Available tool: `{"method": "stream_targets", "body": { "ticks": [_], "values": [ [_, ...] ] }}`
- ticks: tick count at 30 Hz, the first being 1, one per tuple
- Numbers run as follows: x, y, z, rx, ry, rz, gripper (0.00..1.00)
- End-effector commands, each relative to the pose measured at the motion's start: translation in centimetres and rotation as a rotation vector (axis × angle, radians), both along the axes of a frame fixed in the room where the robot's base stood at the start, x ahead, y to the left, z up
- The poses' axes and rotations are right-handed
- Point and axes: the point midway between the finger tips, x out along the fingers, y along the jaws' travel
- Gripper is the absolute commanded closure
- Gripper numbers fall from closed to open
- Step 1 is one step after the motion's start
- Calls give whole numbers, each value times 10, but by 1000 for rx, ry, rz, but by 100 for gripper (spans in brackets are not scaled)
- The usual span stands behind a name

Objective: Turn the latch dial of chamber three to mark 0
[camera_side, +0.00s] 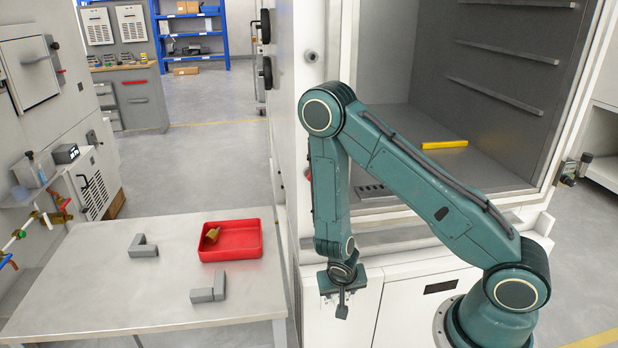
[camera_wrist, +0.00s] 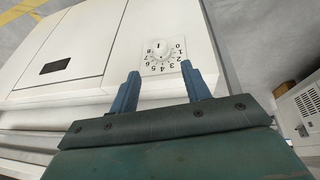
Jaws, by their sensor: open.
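The latch dial (camera_wrist: 160,51) is a white round knob on a white square plate with numbers from 0 to 8 around it, fixed to a white panel. The 0 is at the upper right of the plate in the wrist view. A small dark mark shows near the knob's top, but I cannot tell which number the knob points to. My gripper (camera_wrist: 160,71) is open, its two blue fingers apart, with the dial between and just beyond the tips and no visible grip on it. In the side view my gripper (camera_side: 341,300) hangs before the white cabinet front and mostly hides the dial.
The open chamber (camera_side: 400,60) above holds a yellow bar (camera_side: 444,144). To the left, a table (camera_side: 110,290) carries a red tray (camera_side: 232,255) with a brass piece (camera_side: 212,235) and two grey angled blocks (camera_side: 143,247). A dark slot (camera_wrist: 66,65) is in the panel beside the dial.

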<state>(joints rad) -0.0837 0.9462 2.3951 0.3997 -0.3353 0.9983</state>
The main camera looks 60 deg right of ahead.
Motion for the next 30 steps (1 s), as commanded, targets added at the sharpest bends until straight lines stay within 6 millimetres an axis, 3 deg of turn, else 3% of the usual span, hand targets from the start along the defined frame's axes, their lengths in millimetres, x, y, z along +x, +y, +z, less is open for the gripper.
{"method": "stream_targets", "body": {
  "ticks": [21,30],
  "values": [
    [14,-29,-75,0,0,-1,53],
    [18,-36,-93,-1,-1,-1,53]
  ]
}}
